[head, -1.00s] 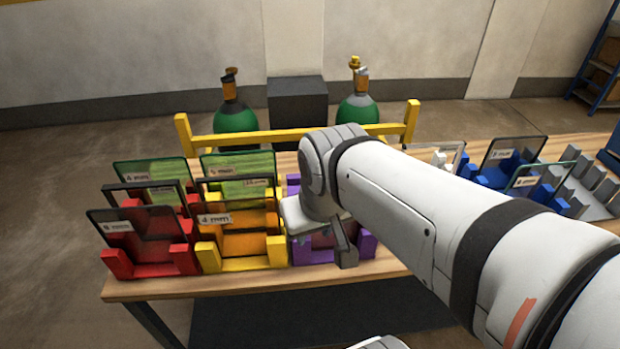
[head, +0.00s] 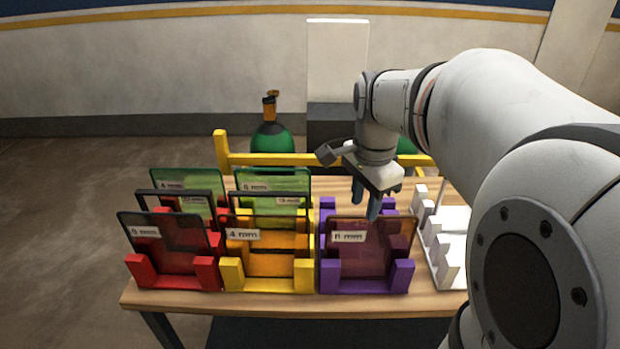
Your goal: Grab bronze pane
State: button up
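Which is meant by the bronze pane I cannot tell from colour alone. My gripper (head: 366,211) points down with its two bluish fingers apart and nothing between them. It hangs above and behind the top edge of the pane in the purple rack, near that edge in the picture.
Green panes (head: 275,181) stand behind in the red and yellow racks, with dark-framed panes before them. A white rack (head: 447,245) is at right, partly hidden by my arm. A yellow rail (head: 222,150) and a green cylinder (head: 270,137) are behind the table.

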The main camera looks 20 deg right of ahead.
jog(key=w+d+m, duration=0.1)
jog(key=d+m, duration=0.1)
jog(key=w+d+f+m+g+b, duration=0.1)
jog(key=w+d+m, duration=0.1)
jog(key=m, duration=0.1)
jog(key=shift+f, duration=0.1)
jog(key=shift+d+f+m, duration=0.1)
jog(key=shift+f+m, duration=0.05)
jog(key=shift+m, duration=0.15)
notch_tip(320, 180, down, 7)
jog(key=shift+f+p, duration=0.2)
jog(key=shift+p, duration=0.2)
jog(key=shift+c, duration=0.5)
grip_shut()
jog(key=shift+r, duration=0.15)
